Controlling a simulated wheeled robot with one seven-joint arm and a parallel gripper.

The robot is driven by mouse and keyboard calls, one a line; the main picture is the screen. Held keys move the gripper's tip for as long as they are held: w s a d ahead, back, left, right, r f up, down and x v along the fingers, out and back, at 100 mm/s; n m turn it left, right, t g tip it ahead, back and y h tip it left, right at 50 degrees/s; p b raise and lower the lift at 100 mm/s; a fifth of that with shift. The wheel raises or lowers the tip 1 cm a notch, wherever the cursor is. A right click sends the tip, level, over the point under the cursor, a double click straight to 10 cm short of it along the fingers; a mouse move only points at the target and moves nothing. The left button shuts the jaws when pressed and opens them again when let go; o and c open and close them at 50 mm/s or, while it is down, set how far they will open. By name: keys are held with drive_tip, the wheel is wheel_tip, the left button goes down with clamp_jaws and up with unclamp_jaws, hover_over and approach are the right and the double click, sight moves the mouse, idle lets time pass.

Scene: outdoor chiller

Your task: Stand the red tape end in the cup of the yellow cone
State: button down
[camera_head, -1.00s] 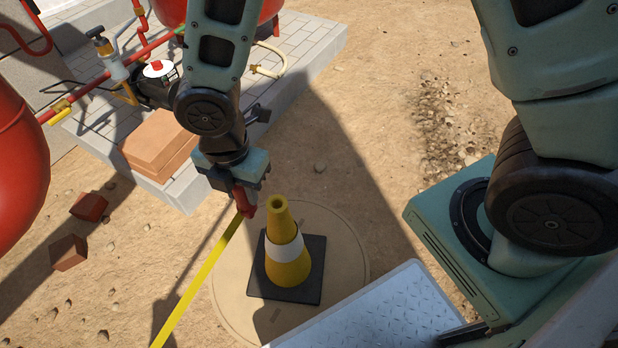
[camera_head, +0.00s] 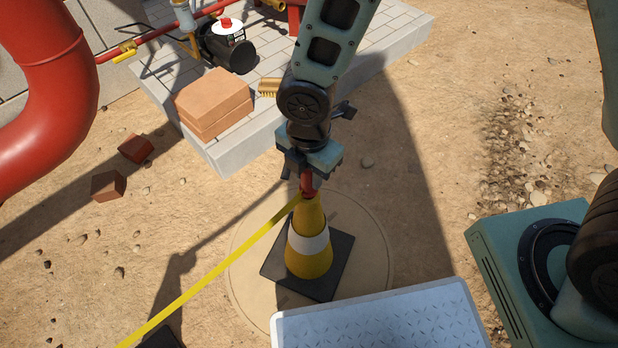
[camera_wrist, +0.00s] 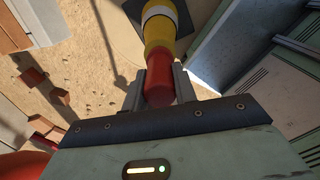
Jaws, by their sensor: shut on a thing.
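The yellow cone (camera_head: 308,262) with a white band stands upright on its dark square base (camera_head: 334,277). My gripper (camera_head: 308,178) is directly above the cone's top and shut on the red tape end (camera_head: 307,186). The red end is at the cone's top, and its lower tip meets or overlaps the cup, whose opening is hidden. In the wrist view the red tape end (camera_wrist: 159,78) sits between both fingers, in line with the yellow cone (camera_wrist: 159,36). I cannot tell how deep it sits. The yellow tape (camera_head: 215,265) runs from it down to the lower left.
A round cover (camera_head: 375,262) lies under the cone. A diamond-plate surface (camera_head: 380,325) is close in front. Orange bricks (camera_head: 213,103) sit on a paved slab behind, with loose bricks (camera_head: 107,186) on the ground at left. A large red pipe (camera_head: 60,80) stands far left.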

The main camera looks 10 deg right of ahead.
drive_tip(key=shift+f, duration=0.7)
drive_tip(key=shift+f, duration=0.1)
drive_tip(key=c, duration=1.1)
unclamp_jaws()
